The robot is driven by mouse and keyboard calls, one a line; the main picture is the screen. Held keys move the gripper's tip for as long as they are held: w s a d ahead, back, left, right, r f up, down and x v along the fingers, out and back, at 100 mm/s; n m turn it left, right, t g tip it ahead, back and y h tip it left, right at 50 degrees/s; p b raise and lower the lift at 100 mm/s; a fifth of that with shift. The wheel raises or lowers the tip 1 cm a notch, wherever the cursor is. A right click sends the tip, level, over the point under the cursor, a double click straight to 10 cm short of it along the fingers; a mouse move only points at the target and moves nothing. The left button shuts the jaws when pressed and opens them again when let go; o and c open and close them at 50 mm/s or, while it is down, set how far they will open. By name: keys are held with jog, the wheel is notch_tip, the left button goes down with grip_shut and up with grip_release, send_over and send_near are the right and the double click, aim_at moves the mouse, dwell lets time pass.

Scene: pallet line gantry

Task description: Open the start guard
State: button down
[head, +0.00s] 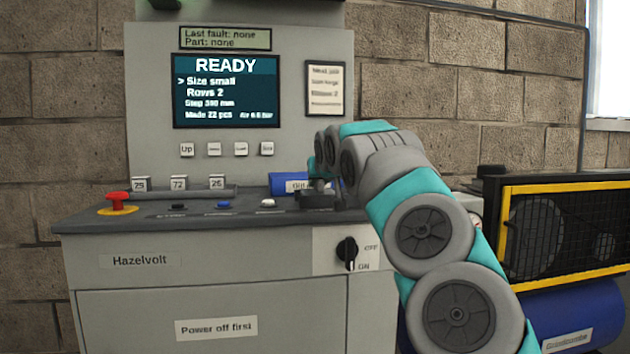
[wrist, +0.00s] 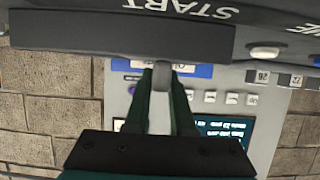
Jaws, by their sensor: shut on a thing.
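The start guard (head: 317,201) is a dark grey flap at the right end of the sloped control panel, low on the panel surface. In the wrist view, which is upside down, the guard (wrist: 90,36) fills much of the top as a wide dark bar, with the START lettering (wrist: 192,9) beyond it. My gripper (wrist: 162,75) is shut on a small grey tab at the guard's edge. In the head view my gripper (head: 319,186) is small and partly hidden by my arm. The start button itself is not visible. I cannot tell how far the guard is raised.
The panel has a red emergency knob (head: 117,203), a blue button (head: 223,205) and a white button (head: 268,203). A blue box (head: 283,184) lies just behind the guard. The READY screen (head: 226,91) is above. A yellow-framed mesh cage (head: 507,235) stands at right.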

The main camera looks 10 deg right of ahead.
jog(key=d+p, duration=0.2)
jog(key=d, duration=0.4)
jog(key=shift+d+r, duration=0.1)
jog(key=shift+r, duration=0.05)
jog(key=shift+d, duration=0.6)
jog(key=c, duration=0.8)
grip_release()
jog(key=shift+o, duration=0.2)
jog(key=b+v, duration=0.1)
jog(key=v, duration=0.6)
jog(key=shift+s, duration=0.35)
